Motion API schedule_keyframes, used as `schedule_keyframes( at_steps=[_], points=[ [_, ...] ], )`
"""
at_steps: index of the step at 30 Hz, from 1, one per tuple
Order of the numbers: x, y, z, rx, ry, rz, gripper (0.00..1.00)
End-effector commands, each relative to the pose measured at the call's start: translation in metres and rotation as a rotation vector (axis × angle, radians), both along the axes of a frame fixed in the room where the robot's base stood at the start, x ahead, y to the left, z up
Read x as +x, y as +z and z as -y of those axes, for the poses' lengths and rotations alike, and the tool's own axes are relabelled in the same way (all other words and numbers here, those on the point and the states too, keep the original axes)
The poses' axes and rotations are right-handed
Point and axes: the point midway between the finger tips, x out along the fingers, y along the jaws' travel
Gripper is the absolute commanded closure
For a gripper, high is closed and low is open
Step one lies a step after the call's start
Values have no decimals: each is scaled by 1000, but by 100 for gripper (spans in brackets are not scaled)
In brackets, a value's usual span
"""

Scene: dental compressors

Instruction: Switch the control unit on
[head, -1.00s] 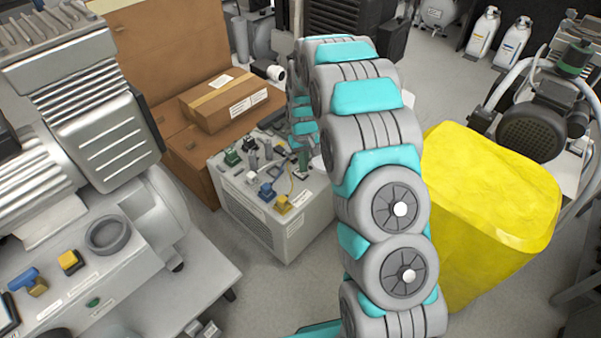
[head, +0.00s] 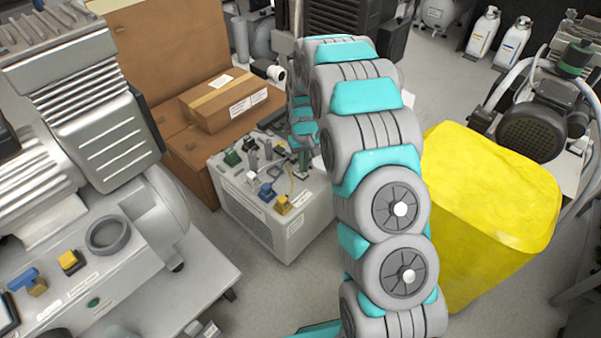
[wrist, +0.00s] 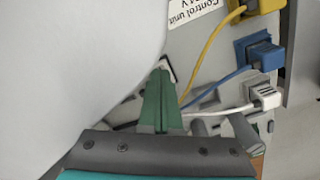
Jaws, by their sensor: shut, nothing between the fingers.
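The control unit (head: 306,226) is a light grey box on the floor, with plugs and fittings on its top. In the wrist view its top panel (wrist: 205,50) carries an upside-down label (wrist: 192,10) reading "Control unit 24 V". My gripper (wrist: 163,74) has its green fingers closed together, pointing at the panel. Their tips are at a small light-edged part (wrist: 169,68), mostly hidden by them. I cannot tell whether they touch it, or its position. In the head view my gripper (head: 303,166) is small and partly hidden by my arm, over the unit's far right side.
Yellow (wrist: 262,5), blue (wrist: 262,54) and white (wrist: 264,97) plugs with cables sit right of my fingers. A large pale rounded surface (wrist: 75,65) fills the wrist view's left. Cardboard boxes (head: 225,105) stand behind the unit; a yellow-covered object (head: 490,200) stands right.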

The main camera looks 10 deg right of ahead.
Motion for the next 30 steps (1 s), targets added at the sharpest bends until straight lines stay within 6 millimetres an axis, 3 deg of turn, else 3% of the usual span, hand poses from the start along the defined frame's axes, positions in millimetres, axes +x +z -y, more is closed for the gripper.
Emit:
schedule_keyframes(
  at_steps=[30],
  points=[
    [0,-5,0,0,0,0,100]
  ],
)
